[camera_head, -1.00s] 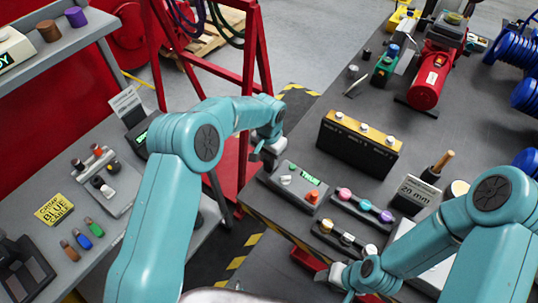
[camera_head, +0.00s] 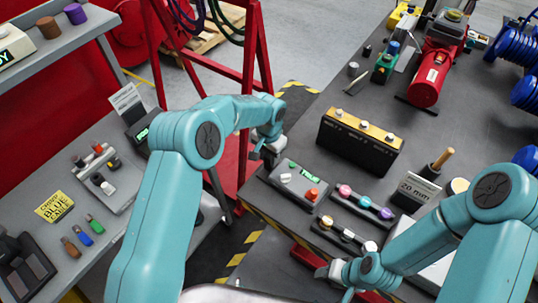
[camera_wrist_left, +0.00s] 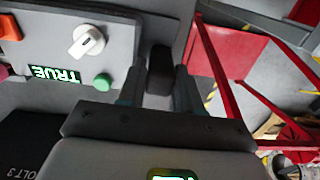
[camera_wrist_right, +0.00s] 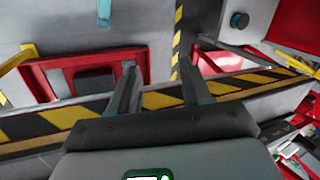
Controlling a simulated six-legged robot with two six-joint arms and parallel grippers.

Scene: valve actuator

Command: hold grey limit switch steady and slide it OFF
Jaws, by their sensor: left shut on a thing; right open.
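A grey control box (camera_head: 300,186) with a lit TRUE display, a white knob and a red button lies at the near left end of the dark bench. It also shows in the left wrist view (camera_wrist_left: 110,38), with a green button. My left gripper (camera_head: 266,156) is at the box's left end. In the left wrist view its fingers (camera_wrist_left: 160,78) are shut on a dark grey block (camera_wrist_left: 160,64) beside the box. I cannot tell whether this block is the limit switch's slider. My right gripper (camera_head: 340,272) is open and empty near the bench's front edge; its fingers (camera_wrist_right: 160,82) show apart.
A black block with white knobs (camera_head: 360,142) stands behind the box. A strip with coloured knobs (camera_head: 362,204) lies to its right. A red frame (camera_head: 258,60) rises left of the bench. Hazard tape (camera_wrist_right: 160,100) runs along the edge near my right gripper.

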